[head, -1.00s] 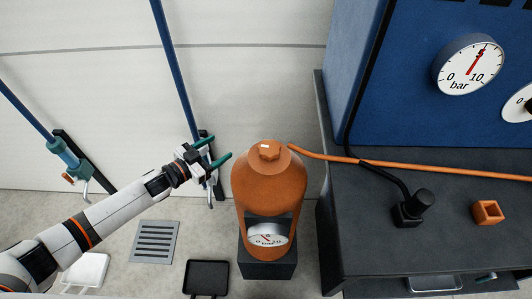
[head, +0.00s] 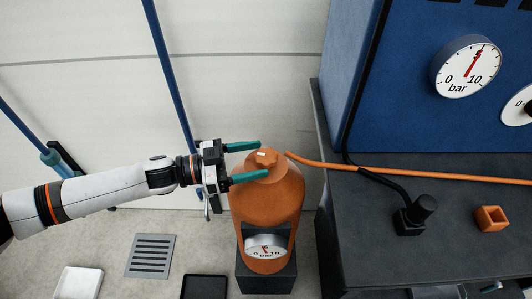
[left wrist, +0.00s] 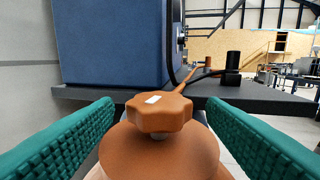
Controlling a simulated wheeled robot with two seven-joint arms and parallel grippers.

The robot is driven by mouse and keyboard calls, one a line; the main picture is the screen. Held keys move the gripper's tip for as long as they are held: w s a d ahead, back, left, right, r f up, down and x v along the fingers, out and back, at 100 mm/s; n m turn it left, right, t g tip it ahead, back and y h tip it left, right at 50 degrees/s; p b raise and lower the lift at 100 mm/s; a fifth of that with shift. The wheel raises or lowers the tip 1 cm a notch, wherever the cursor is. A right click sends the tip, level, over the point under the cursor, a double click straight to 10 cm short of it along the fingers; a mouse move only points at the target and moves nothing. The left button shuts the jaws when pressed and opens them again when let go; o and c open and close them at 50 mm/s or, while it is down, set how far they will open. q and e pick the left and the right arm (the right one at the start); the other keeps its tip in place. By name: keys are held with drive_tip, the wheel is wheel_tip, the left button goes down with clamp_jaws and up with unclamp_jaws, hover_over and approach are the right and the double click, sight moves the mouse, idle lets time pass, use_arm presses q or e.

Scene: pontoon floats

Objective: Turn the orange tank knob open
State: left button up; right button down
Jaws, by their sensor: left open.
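The orange tank (head: 268,205) stands upright on a dark block, with a pressure gauge (head: 265,246) in its front opening. Its orange knob (head: 264,157) is on top and carries a small white mark. My left gripper (head: 252,161) is open, its teal fingers reaching from the left toward the knob. In the left wrist view the knob (left wrist: 159,112) sits ahead, between the two spread fingers, with gaps on both sides and no visible contact. My right gripper is in neither view.
A dark bench (head: 440,235) on the right bears a blue cabinet (head: 420,100) with gauges, a black fitting (head: 411,220) and an orange square piece (head: 491,219). An orange hose (head: 400,170) runs from near the knob across the bench. A blue pole (head: 168,65) stands behind my left arm.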

sight(266, 155)
use_arm(q)
drive_tip(key=shift+x, duration=1.7)
drive_tip(key=c, duration=1)
